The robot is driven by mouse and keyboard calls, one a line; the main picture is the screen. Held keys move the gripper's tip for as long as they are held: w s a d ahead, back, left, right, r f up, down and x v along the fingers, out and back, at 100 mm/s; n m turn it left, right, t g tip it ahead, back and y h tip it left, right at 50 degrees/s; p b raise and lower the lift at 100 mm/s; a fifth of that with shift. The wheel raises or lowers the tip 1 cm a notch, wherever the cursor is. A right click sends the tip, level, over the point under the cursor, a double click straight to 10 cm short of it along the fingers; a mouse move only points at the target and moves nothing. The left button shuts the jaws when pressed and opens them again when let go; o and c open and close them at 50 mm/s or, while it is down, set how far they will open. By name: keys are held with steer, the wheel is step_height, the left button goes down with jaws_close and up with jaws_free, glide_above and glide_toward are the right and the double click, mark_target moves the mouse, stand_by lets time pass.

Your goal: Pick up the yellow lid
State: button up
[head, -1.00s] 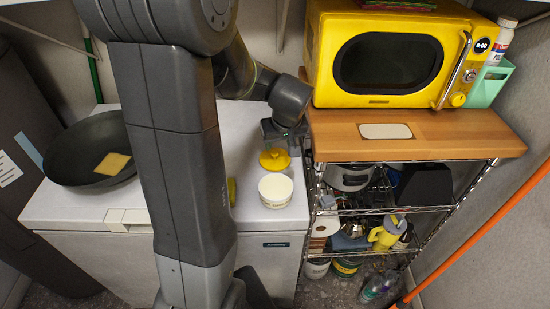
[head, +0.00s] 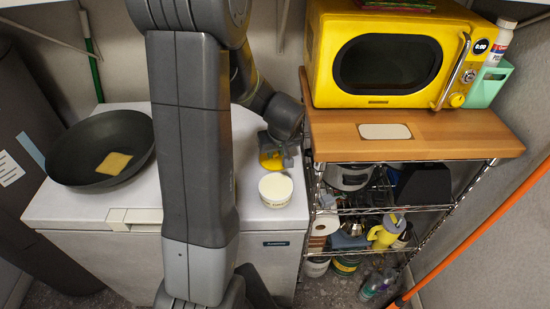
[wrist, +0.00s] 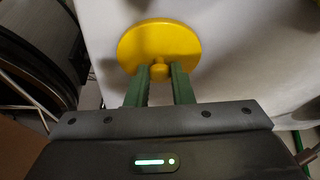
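The yellow lid (head: 269,165) lies on the white appliance top, behind a small cream tub (head: 276,190). In the wrist view, the lid (wrist: 160,42) is a round disc with a small round knob. My gripper (wrist: 160,68) is over the lid, with its two green fingers close on either side of the knob. The narrow gap between the fingers is about the knob's width, so it looks shut on the knob. In the head view my gripper (head: 279,152) hides part of the lid.
A dark pan (head: 100,150) with a yellow square (head: 114,163) in it stands at the left of the white top (head: 236,150). To the right are a wire rack with a wooden shelf (head: 450,140) and a yellow microwave (head: 390,60). An orange pole (head: 470,231) leans at the far right.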

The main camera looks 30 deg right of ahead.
jaws_close()
